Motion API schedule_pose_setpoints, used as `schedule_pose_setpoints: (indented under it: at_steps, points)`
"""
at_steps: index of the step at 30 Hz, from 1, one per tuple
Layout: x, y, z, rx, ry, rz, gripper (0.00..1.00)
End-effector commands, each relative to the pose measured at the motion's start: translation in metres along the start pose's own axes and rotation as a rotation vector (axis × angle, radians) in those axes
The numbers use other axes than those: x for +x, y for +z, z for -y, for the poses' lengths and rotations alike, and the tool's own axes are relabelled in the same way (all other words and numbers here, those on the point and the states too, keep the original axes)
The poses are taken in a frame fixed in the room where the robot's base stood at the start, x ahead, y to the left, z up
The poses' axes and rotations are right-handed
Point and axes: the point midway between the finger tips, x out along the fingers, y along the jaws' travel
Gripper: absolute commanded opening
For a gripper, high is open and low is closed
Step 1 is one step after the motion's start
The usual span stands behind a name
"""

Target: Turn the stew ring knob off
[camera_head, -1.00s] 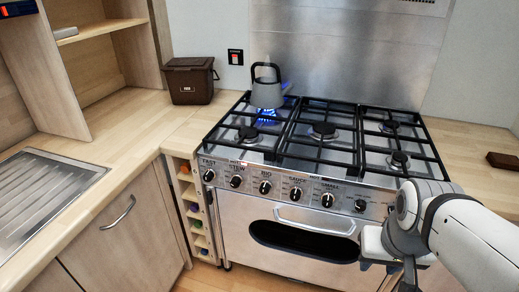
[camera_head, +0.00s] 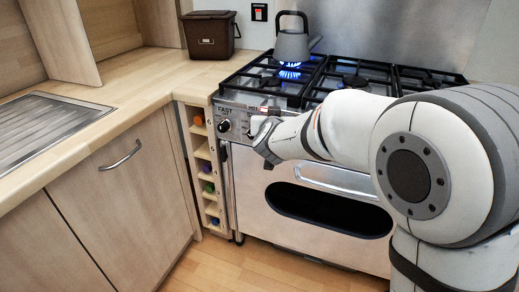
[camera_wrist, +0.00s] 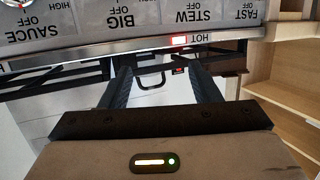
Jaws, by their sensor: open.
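The stew ring knob cannot be made out clearly; in the head view my gripper (camera_head: 259,130) covers its place on the panel, just right of the FAST knob (camera_head: 224,125). In the wrist view the panel is upside down, with the STEW label (camera_wrist: 199,14) near the top edge and no stew knob in frame. My gripper's two fingers (camera_wrist: 163,75) are apart, with nothing held between them, near the panel between the STEW and BIG labels. Contact with the knob cannot be told. A blue flame (camera_head: 290,72) burns under the grey kettle (camera_head: 291,46).
The hob grates (camera_head: 257,88) lie above the panel. The red HOT light (camera_wrist: 180,41) is lit. The oven door handle (camera_head: 335,183) sticks out below my arm. A wooden bottle rack (camera_head: 203,152) and cupboard (camera_head: 130,205) stand to the left.

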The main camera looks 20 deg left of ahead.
Motion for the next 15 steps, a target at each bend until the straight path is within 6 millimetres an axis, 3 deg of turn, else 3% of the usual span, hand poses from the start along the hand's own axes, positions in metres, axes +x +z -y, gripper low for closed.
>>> schedule_pose_setpoints:
  at_steps: [1,6,10,15]
  points:
    - [0.018,0.037,0.026,-0.016,0.036,-0.044,0.56]
    - [0.035,0.087,0.074,-0.068,0.205,-0.158,0.56]
    - [0.033,0.112,0.094,-0.101,0.298,-0.195,0.56]
    - [0.035,0.121,0.099,-0.117,0.348,-0.21,0.56]
